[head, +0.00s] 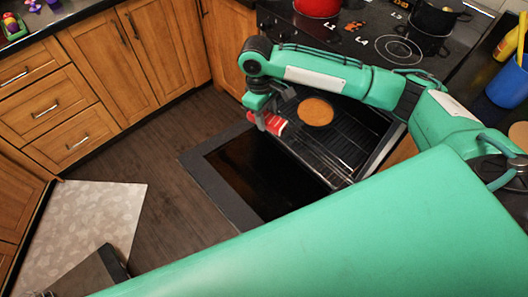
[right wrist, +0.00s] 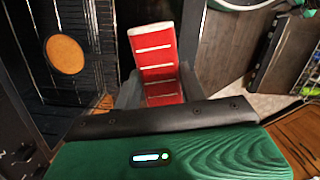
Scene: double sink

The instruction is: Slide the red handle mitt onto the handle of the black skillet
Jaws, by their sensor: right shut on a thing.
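My right gripper (head: 266,118) is shut on the red handle mitt (head: 272,123), above the open oven. In the right wrist view, the mitt (right wrist: 155,52) is red with pale stripes and sticks out from between the fingers (right wrist: 155,92). A round orange-brown disc (head: 315,111) lies on the oven rack, just right of the mitt in the head view; it also shows at the left in the right wrist view (right wrist: 65,54). The black skillet's rim and handle cannot be told from the dark rack around the disc. The mitt is apart from the disc. My left gripper is not in view.
The oven door (head: 250,175) is folded down, with the rack (head: 340,145) pulled out above it. A red pot (head: 318,7) and a black pot (head: 436,18) stand on the stovetop. Wooden cabinets (head: 150,45) line the left. Open floor (head: 165,160) lies between them and the door.

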